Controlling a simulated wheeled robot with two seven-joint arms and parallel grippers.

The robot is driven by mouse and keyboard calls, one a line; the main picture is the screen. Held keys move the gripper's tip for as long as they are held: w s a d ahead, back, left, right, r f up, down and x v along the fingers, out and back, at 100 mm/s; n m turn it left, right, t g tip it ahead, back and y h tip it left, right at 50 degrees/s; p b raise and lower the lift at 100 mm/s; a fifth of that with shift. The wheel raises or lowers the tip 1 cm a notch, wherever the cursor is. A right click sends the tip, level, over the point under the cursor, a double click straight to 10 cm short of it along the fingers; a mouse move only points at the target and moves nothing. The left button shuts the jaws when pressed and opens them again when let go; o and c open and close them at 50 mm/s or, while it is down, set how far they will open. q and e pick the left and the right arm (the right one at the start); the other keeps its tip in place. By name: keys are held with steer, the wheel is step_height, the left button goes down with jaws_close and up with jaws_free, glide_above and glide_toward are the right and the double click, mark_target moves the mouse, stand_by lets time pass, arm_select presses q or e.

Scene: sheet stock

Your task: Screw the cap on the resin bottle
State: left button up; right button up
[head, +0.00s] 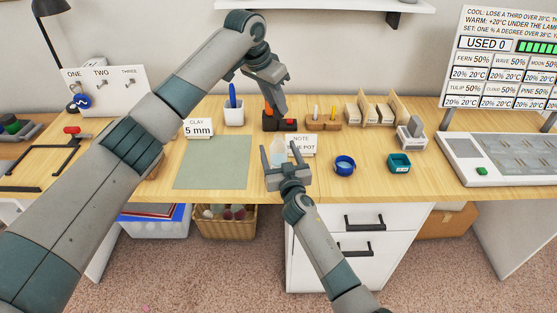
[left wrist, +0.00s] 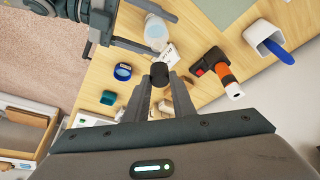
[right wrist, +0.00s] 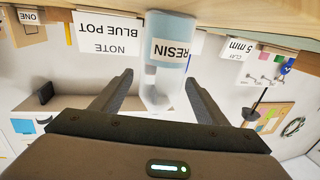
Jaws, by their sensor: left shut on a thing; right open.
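The resin bottle (head: 278,151) is pale and translucent and stands upright on the desk. Its label reads RESIN in the right wrist view (right wrist: 172,53), which shows the scene upside down. My right gripper (head: 281,152) is open, with one finger on each side of the bottle and gaps between. My left gripper (left wrist: 160,82) is shut on a small dark cap (left wrist: 160,72). It hangs over the desk behind the bottle, higher than it and apart from it. In the head view I cannot make out the cap at my left gripper (head: 280,110).
A NOTE card (head: 302,145) stands just behind the bottle. A black-and-orange tool (head: 270,120) and a white cup with a blue pen (head: 234,115) stand at the back. A blue pot (head: 345,166) and a teal box (head: 399,163) sit to the right. A green mat (head: 213,165) lies left.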

mark_target(275, 114)
steer(key=c, duration=1.6)
arm_select(q)
steer(key=shift+f, duration=2.45)
steer(key=shift+f, duration=0.9)
steer(key=shift+f, duration=0.6)
arm_select(e)
jaws_close()
